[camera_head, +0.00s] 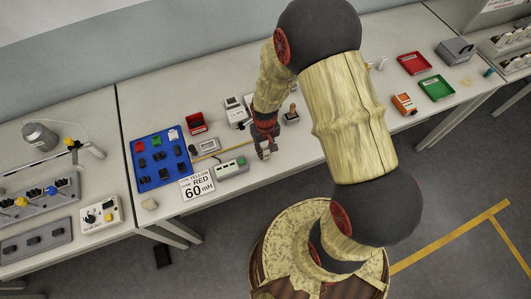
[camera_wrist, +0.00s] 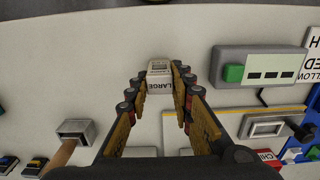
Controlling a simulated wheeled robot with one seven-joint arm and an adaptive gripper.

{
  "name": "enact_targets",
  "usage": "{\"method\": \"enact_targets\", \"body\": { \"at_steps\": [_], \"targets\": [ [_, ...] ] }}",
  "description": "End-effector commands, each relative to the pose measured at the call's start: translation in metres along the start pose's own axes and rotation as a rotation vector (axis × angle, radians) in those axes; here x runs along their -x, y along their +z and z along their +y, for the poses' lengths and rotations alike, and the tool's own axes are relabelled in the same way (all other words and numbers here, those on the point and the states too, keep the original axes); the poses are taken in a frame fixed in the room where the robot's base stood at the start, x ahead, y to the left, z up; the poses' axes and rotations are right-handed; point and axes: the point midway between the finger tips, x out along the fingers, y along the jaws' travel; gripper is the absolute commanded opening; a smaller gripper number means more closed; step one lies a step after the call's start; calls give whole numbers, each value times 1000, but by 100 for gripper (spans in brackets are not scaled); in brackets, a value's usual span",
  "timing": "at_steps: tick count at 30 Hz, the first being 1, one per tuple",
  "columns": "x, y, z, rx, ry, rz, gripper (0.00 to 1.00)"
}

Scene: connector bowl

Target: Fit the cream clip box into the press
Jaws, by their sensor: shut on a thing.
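A cream box (camera_wrist: 160,82) printed "LARGE" sits between my fingertips in the wrist view. My gripper (camera_wrist: 158,92) is shut on it. In the head view my gripper (camera_head: 265,147) is over the front part of the middle table, right of the grey unit with a green button (camera_head: 230,168). The box is small there and partly covered by the fingers. I cannot tell for sure which object is the press; a white and grey device (camera_head: 237,112) stands behind the gripper, partly hidden by my arm.
A blue tray (camera_head: 137,164) of small parts and a sign card (camera_head: 197,187) lie to the left. A wooden-handled block (camera_head: 292,115) stands right of the gripper, and in the wrist view (camera_wrist: 75,132). A red tray (camera_head: 196,124) is behind. The table's front edge is close.

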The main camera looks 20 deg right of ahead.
Motion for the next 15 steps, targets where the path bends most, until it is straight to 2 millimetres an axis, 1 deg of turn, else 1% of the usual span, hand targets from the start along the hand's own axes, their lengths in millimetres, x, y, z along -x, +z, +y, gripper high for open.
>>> {"method": "enact_targets", "body": {
  "at_steps": [2, 9, 15],
  "targets": [
    [0, 0, 0, 0, 0, 0, 14],
    [0, 0, 0, 0, 0, 0, 0],
    [0, 0, 0, 0, 0, 0, 0]
  ]
}}
